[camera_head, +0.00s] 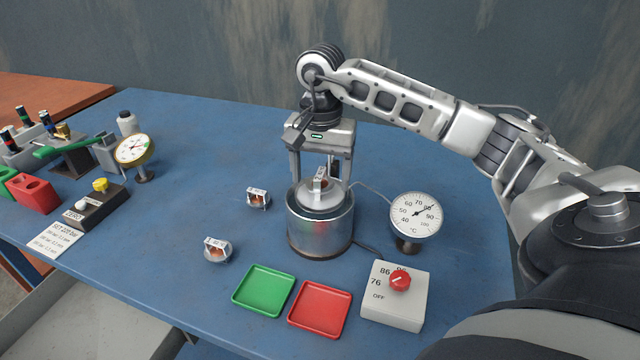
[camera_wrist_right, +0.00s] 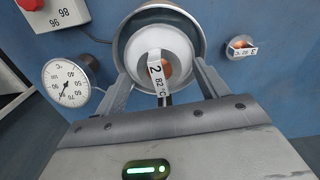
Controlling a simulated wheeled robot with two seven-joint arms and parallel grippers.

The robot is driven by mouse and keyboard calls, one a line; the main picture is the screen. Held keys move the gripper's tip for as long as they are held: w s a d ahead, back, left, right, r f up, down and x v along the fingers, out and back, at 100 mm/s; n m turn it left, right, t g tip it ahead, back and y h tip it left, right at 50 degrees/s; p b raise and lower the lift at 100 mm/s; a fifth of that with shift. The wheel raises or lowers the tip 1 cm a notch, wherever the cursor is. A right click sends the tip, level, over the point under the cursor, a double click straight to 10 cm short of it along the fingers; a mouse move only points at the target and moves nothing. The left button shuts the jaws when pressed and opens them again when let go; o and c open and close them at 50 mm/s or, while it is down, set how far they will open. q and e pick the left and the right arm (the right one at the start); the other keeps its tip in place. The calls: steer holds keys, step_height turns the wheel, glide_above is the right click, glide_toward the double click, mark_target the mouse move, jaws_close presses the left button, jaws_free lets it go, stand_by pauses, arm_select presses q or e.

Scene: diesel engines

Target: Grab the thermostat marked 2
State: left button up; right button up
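The thermostat marked 2 (camera_head: 321,180) sits upright on the white round top of a metal pot (camera_head: 320,226). In the right wrist view its strap (camera_wrist_right: 156,72) reads "2 82 °C", with a copper-coloured part beside it. My right gripper (camera_head: 320,172) points down over the pot. Its two fingers are spread on either side of the thermostat, with visible gaps, and hold nothing. The fingertips reach down about level with the thermostat; exact contact cannot be told. My left gripper is not in view.
Two other thermostats lie left of the pot, one nearer it (camera_head: 258,198) and one in front (camera_head: 217,250). A dial thermometer (camera_head: 415,215) and a knob box (camera_head: 396,296) stand right. Green (camera_head: 263,290) and red (camera_head: 319,308) trays are empty.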

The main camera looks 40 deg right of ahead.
steer(key=c, duration=1)
steer(key=shift+r, duration=0.1)
